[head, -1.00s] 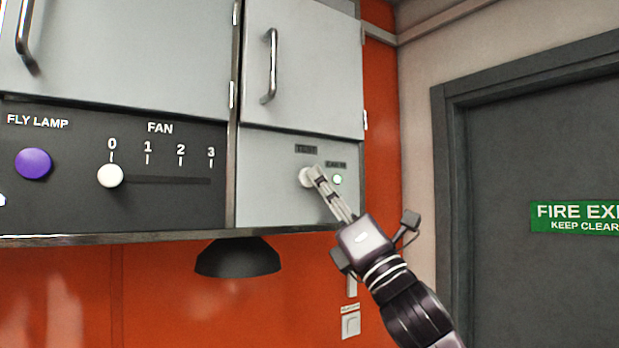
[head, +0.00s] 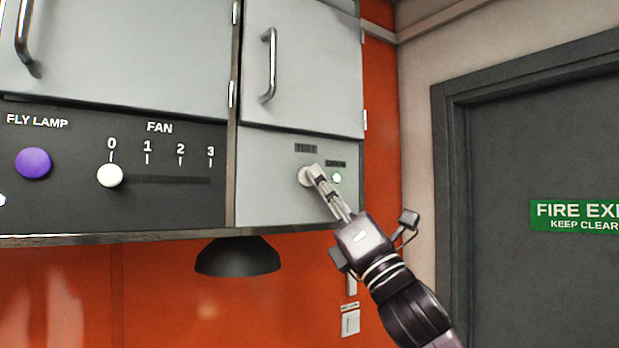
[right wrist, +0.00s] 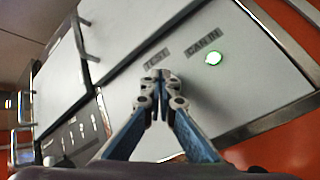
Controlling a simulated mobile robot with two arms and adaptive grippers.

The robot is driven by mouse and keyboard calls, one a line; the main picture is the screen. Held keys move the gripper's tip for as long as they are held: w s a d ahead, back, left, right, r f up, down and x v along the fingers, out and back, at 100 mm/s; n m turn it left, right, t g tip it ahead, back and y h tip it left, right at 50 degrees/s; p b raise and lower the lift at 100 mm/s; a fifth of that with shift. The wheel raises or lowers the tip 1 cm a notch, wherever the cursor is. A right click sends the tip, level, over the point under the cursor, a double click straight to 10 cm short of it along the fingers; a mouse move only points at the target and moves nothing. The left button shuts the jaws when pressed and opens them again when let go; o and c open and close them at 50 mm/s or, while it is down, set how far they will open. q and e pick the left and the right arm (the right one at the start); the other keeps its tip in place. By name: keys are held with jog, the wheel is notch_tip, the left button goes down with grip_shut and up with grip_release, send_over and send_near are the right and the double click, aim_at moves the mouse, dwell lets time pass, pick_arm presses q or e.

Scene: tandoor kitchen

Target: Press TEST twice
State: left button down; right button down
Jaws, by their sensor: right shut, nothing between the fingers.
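The TEST button (head: 305,177) is a pale round button on the light grey panel, under a small dark label (head: 305,148) that reads TEST in the right wrist view (right wrist: 156,60). My right gripper (head: 314,171) is shut and empty, with its fingertips at the button and covering part of it. In the right wrist view the closed fingertips (right wrist: 160,76) lie just below the TEST label and hide the button. I cannot tell whether they touch it or whether it is pushed in. My left gripper is not in view.
A lit green lamp (head: 337,178) sits right of the button; it also glows in the right wrist view (right wrist: 212,58). At left are a purple FLY LAMP button (head: 33,163) and a white FAN slider knob (head: 110,175) at 0. A dark lamp shade (head: 238,258) hangs below.

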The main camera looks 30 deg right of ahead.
jog(key=shift+s, duration=0.6)
jog(key=shift+s+f, duration=0.1)
jog(key=shift+s+d+b, duration=0.2)
jog(key=shift+s+b, duration=0.65)
jog(key=shift+s, duration=1.6)
